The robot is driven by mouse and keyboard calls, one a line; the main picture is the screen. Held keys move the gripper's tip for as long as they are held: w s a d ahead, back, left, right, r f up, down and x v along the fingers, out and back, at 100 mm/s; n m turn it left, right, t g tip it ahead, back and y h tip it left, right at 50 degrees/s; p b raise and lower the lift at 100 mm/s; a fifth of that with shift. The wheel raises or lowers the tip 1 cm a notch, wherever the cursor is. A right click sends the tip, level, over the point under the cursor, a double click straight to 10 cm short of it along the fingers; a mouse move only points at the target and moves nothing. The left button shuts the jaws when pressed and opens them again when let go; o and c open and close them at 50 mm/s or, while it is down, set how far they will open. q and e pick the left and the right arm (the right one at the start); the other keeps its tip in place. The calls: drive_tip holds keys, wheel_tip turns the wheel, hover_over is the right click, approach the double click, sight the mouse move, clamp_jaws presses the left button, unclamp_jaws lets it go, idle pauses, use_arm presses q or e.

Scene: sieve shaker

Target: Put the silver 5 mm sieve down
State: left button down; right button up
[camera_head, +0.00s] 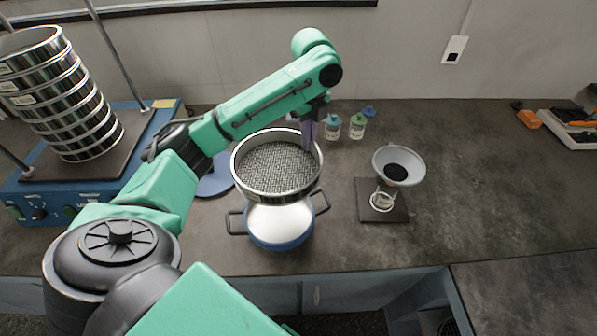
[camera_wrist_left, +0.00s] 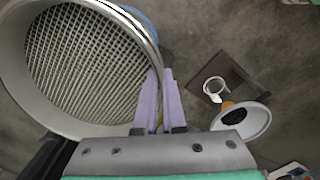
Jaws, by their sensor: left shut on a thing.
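The silver sieve (camera_head: 275,167) has a round metal rim and a coarse mesh. In the head view it appears above the white pan with blue rim and dark side handles (camera_head: 280,224), overlapping its far part; I cannot tell whether they touch. My left gripper (camera_head: 308,138) is shut on the sieve's right rim. In the left wrist view the sieve (camera_wrist_left: 85,70) fills the upper left, and the purple fingers (camera_wrist_left: 160,98) pinch its wall. My right gripper is not in view.
A tilted stack of sieves (camera_head: 62,95) stands on the blue shaker (camera_head: 30,205) at left. A funnel (camera_head: 398,165) stands over a dark plate (camera_head: 367,205) on the right. Small bottles (camera_head: 357,126) stand behind. The counter right of the funnel is mostly clear.

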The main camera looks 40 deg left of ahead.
sight(305, 157)
use_arm(q)
drive_tip(key=f+p, duration=0.1)
drive_tip(key=f, duration=0.4)
drive_tip(key=s+f+p, duration=0.1)
drive_tip(key=f, duration=1)
drive_tip(key=shift+s+f+p, duration=0.2)
drive_tip(key=shift+f+p, duration=0.05)
drive_tip(key=shift+p, duration=0.15)
drive_tip(key=shift+f, duration=0.3)
drive_tip(key=c, duration=1)
unclamp_jaws()
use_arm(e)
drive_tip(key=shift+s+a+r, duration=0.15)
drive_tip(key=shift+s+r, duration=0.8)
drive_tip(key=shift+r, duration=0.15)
use_arm(q)
wheel_tip(305, 157, up, 12)
drive_tip(key=shift+r+b, duration=0.1)
drive_tip(key=shift+b, duration=0.7)
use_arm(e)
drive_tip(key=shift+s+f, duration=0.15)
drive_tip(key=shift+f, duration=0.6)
